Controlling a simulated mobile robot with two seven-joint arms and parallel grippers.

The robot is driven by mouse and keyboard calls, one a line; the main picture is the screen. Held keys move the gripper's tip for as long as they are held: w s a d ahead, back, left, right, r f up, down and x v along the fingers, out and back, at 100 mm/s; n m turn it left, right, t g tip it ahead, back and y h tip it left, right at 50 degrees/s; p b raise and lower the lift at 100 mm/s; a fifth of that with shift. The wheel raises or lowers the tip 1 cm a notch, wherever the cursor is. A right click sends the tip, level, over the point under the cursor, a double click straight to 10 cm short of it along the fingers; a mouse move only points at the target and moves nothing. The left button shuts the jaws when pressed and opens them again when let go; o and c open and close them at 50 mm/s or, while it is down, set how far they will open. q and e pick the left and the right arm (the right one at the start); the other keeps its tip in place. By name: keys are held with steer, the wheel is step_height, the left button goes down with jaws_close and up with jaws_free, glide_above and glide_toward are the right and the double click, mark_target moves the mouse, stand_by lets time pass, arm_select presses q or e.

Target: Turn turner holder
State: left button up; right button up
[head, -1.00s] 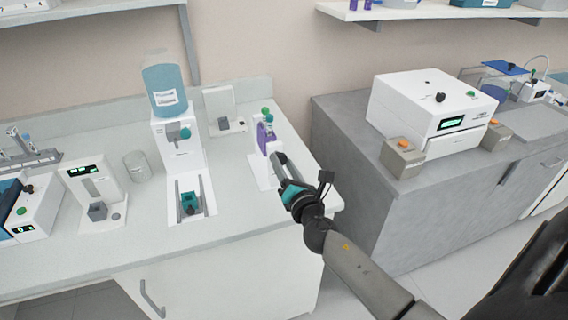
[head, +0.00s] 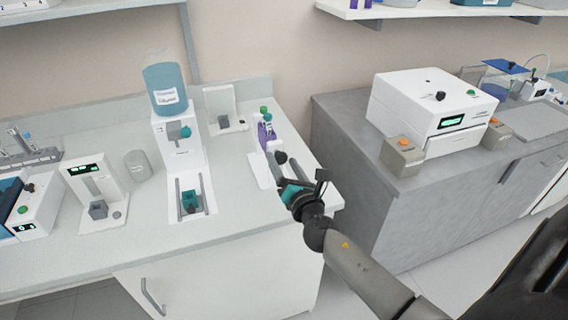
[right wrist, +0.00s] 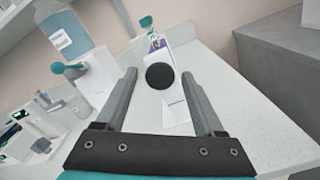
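The turner holder is a white stand (head: 258,171) near the right end of the white bench. It carries a purple tube part (head: 264,137) with a green top, and a round black knob (head: 280,158) on its front. My right gripper (head: 285,173) is at the front of the stand, close to the knob. In the right wrist view the two fingers are apart, and the black knob (right wrist: 160,76) appears between their tips. I cannot tell whether either finger touches it. The knob and fingers hide part of the stand (right wrist: 177,107). My left gripper is not in view.
A dispenser with a blue bottle (head: 165,88) stands left of the stand, with a teal block (head: 190,201) at its base. A small white device (head: 222,108) stands behind. A grey cabinet (head: 350,150) with a white machine (head: 430,110) is to the right, across a gap.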

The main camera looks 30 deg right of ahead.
steer(key=shift+s, duration=0.1)
steer(key=shift+b+v, duration=1.4)
steer(key=shift+v, duration=6.15)
